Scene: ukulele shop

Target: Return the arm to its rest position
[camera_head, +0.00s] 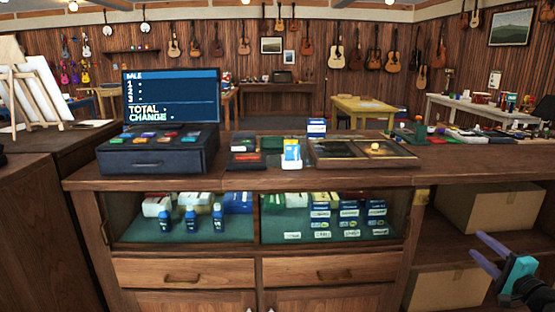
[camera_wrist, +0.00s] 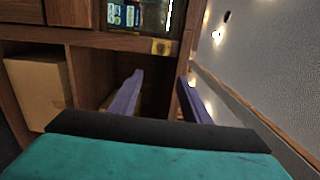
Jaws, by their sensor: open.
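My gripper (camera_head: 482,250) is at the lower right of the head view, in front of the counter's open shelves. Its two purple fingers are spread apart with nothing between them. In the wrist view my gripper (camera_wrist: 160,95) also shows open and empty, its fingers pointing toward the dark shelf space. The wrist picture is tilted, with the wall and ceiling side at the right. The rest of my arm is mostly outside the head view.
A wooden counter (camera_head: 230,183) spans the front, with a cash register (camera_head: 158,150) and small boxes on top. Cardboard boxes (camera_head: 490,207) sit on the right shelves close to my gripper. A yellow table (camera_head: 365,105) and a white table (camera_head: 470,108) stand behind.

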